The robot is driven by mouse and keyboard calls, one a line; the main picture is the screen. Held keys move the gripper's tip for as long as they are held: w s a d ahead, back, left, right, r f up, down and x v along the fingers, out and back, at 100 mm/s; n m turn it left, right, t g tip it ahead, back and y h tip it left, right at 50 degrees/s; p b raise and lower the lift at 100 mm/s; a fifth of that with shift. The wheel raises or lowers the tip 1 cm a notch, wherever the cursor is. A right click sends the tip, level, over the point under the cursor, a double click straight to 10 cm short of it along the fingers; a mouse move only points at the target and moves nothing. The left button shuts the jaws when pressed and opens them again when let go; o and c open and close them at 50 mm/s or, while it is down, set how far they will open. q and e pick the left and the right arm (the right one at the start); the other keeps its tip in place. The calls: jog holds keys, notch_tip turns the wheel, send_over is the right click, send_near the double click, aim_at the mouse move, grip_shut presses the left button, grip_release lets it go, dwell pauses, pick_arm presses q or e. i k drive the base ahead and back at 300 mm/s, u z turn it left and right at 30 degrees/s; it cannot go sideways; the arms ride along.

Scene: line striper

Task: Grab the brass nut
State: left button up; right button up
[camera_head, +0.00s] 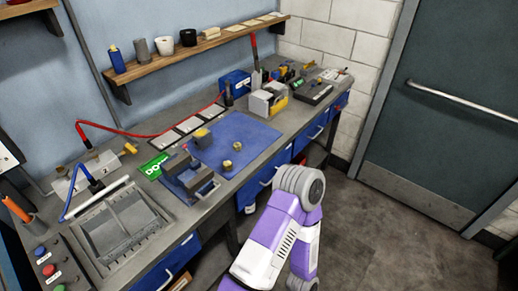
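Two small brass pieces that look like nuts lie on the blue mat (232,128) on the workbench. One brass nut (226,164) is near the mat's front edge, and another brass piece (237,147) is just behind it to the right. They are too small to make out their shape clearly. Neither is touched by anything of mine. My purple and white arm shows at the lower centre, bent, in front of the bench. No gripper fingers are visible in the head view.
A vise (188,178) stands left of the mat, with a grey sink-like tray (122,226) further left. A yellow-and-dark roll (203,138) sits on the mat's back left. Boxes and tools (268,101) crowd the bench's right part. The mat's middle is clear.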

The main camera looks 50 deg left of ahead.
aim_at(228, 165)
jog(key=i, duration=1.85)
jog(key=u, duration=3.5)
